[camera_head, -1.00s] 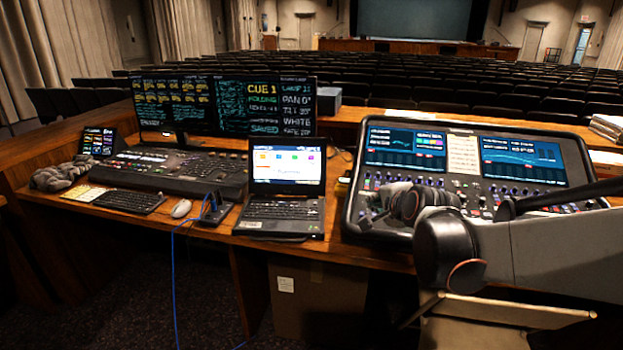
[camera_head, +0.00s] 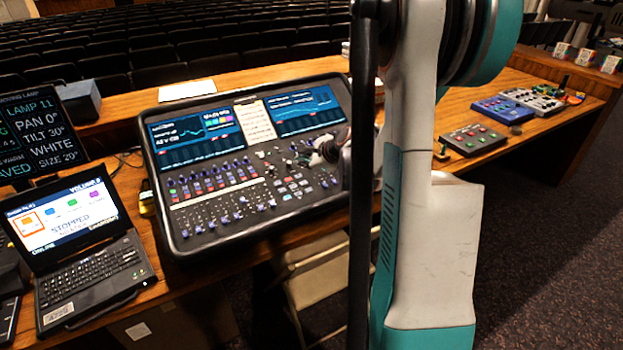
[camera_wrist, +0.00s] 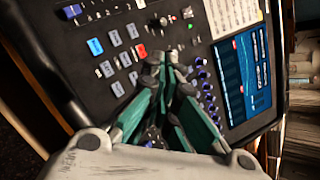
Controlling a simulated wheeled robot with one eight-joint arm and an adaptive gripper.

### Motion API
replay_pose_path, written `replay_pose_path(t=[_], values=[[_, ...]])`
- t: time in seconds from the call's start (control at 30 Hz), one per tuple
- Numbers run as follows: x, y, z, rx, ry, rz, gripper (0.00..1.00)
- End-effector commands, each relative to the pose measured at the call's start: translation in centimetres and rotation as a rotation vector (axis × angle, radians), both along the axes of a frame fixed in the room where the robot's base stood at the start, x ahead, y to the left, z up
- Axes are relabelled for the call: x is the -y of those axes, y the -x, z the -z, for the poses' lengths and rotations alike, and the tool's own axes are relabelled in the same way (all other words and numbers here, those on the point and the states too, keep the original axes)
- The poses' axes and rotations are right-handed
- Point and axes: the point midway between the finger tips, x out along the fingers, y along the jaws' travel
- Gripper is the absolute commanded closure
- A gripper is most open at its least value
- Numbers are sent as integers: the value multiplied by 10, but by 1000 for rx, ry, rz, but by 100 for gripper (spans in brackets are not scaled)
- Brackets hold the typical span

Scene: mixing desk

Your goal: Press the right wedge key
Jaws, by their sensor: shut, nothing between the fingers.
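The mixing desk (camera_head: 330,217) stands on the wooden table, with two screens and many keys and knobs. In the head view my gripper (camera_head: 308,160) is over the desk's right part, partly hidden by my arm.
A laptop (camera_head: 95,262) stands left of the desk. On the right of the table are a grey button box (camera_head: 472,139), a blue box (camera_head: 502,109) and a white-topped box (camera_head: 532,99). A folding chair (camera_head: 315,268) stands below the table edge.

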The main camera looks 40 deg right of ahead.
Motion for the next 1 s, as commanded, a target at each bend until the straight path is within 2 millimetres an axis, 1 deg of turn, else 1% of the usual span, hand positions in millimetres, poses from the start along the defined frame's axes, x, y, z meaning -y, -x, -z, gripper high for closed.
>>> replay_pose_path(t=[0.03,0.17,0.5,0.63,0.77,1.0], values=[[5,2,-1,1,-15,9,100],[10,5,1,1,-32,18,100],[10,4,2,2,-32,17,100],[10,4,6,2,-32,17,100],[10,3,15,2,-31,17,100],[10,0,43,3,-31,17,100]])
